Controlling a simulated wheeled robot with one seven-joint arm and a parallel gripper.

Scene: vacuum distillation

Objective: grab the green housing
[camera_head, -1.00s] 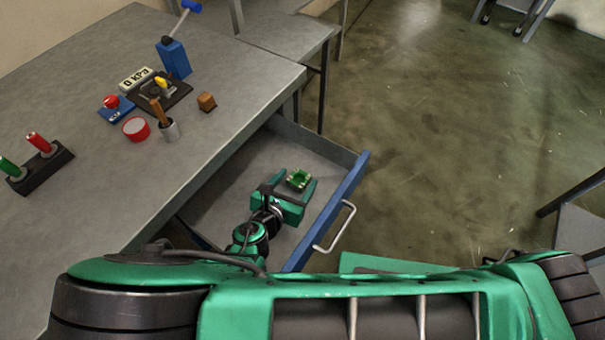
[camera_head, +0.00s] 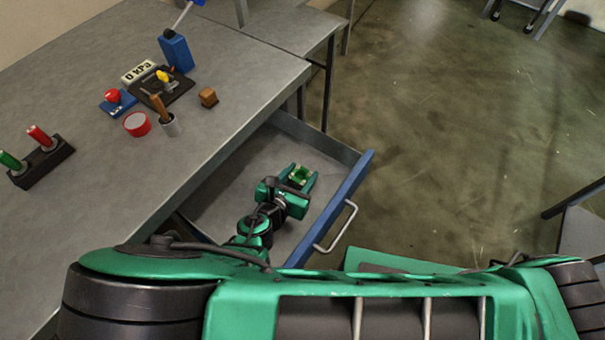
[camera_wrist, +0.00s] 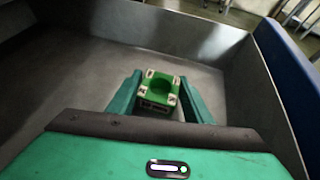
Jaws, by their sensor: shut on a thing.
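The green housing (camera_head: 299,175) is a small square block with a round recess and pale corners, inside the open drawer (camera_head: 335,207). In the wrist view the housing (camera_wrist: 159,90) sits between the two green fingers. My gripper (camera_wrist: 160,96) is shut on it, with one finger along its left side and one along its right. In the head view my gripper (camera_head: 300,178) reaches into the drawer from the front left. The wrist hides part of the drawer floor, and I cannot tell whether the housing touches that floor.
The drawer's side and front walls surround the gripper, with a silver handle (camera_head: 338,226) outside. The grey table (camera_head: 110,135) carries a red-lidded round container (camera_head: 137,124), a brown cube (camera_head: 208,97), a blue stand (camera_head: 176,52) and a rack (camera_head: 42,162) with red and green tools.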

